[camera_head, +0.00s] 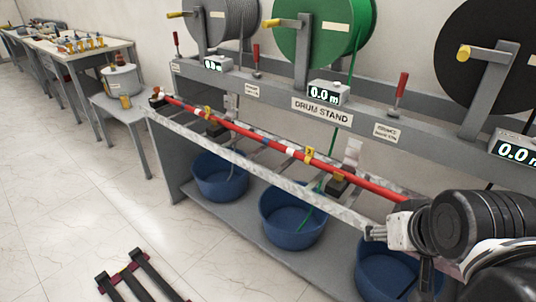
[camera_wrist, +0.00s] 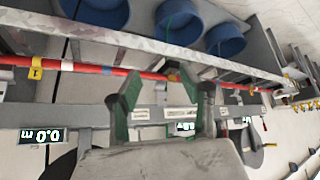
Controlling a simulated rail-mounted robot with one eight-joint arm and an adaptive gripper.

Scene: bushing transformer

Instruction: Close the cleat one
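A long red bar (camera_head: 255,135) with white and blue bands lies along the front of the drum stand.
The drum stand (camera_head: 270,102) carries grey, green (camera_head: 325,30) and black drums, red levers and meter displays. Blue tubs (camera_head: 292,214) stand on the shelf below. A side bench (camera_head: 70,48) is at the left. The floor in front is mostly clear, apart from a dark frame (camera_head: 140,278).

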